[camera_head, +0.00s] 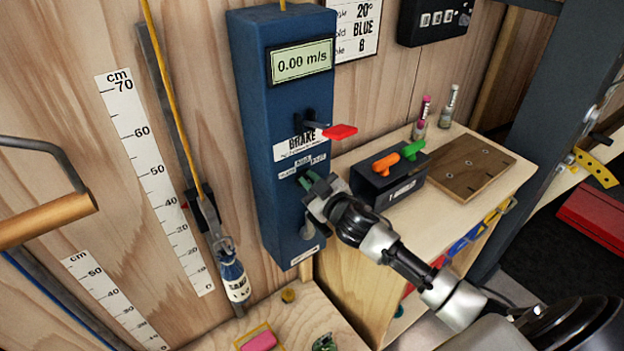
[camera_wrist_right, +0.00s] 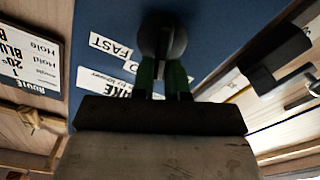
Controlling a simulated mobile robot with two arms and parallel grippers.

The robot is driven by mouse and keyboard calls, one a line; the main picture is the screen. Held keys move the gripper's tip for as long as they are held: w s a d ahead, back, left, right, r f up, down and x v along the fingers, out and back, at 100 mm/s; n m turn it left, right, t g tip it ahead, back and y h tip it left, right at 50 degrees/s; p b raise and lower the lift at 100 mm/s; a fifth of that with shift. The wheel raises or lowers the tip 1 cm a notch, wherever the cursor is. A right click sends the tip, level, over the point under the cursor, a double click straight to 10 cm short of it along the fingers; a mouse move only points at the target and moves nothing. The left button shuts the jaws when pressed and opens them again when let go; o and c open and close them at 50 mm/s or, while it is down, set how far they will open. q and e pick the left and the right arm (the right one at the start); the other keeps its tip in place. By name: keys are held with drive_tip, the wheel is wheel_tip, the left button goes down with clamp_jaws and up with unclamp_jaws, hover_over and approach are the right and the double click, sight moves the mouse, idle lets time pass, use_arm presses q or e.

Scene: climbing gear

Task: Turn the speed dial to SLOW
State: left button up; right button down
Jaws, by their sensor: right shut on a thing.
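The blue brake box (camera_head: 262,120) hangs on the wooden wall, its display (camera_head: 302,61) reading 0.00 m/s. A red-tipped brake lever (camera_head: 340,131) sticks out above the BRAKE label. My right gripper (camera_head: 312,183) is at the lower front of the box and covers the speed dial in the head view. In the right wrist view the dark round dial (camera_wrist_right: 163,38) sits between the tips of the green fingers (camera_wrist_right: 162,78), which are shut on it. A FAST label (camera_wrist_right: 110,46) shows beside it; I cannot read the SLOW label or tell the dial's setting. My left gripper is not in view.
A bench (camera_head: 475,199) at the right carries a dark box (camera_head: 395,186) with orange and green levers, and a brown board (camera_head: 466,167). A bottle-like weight (camera_head: 233,277) hangs left of the brake box. A wooden-handled bar (camera_head: 48,217) is at far left.

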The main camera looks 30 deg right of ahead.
drive_tip(key=shift+a+f+n, duration=0.15)
drive_tip(key=shift+n, duration=0.9)
drive_tip(key=shift+a+f+n, duration=0.1)
drive_tip(key=shift+a+n, duration=0.05)
drive_tip(key=shift+n, duration=0.9)
drive_tip(key=c, duration=1.1)
unclamp_jaws()
drive_tip(key=shift+c, duration=0.2)
drive_tip(key=shift+s, duration=0.1)
drive_tip(key=s+d+b, duration=0.1)
drive_tip(key=s+b, duration=0.1)
drive_tip(key=s, duration=0.8)
drive_tip(key=shift+s+d, duration=0.25)
drive_tip(key=shift+s, duration=0.1)
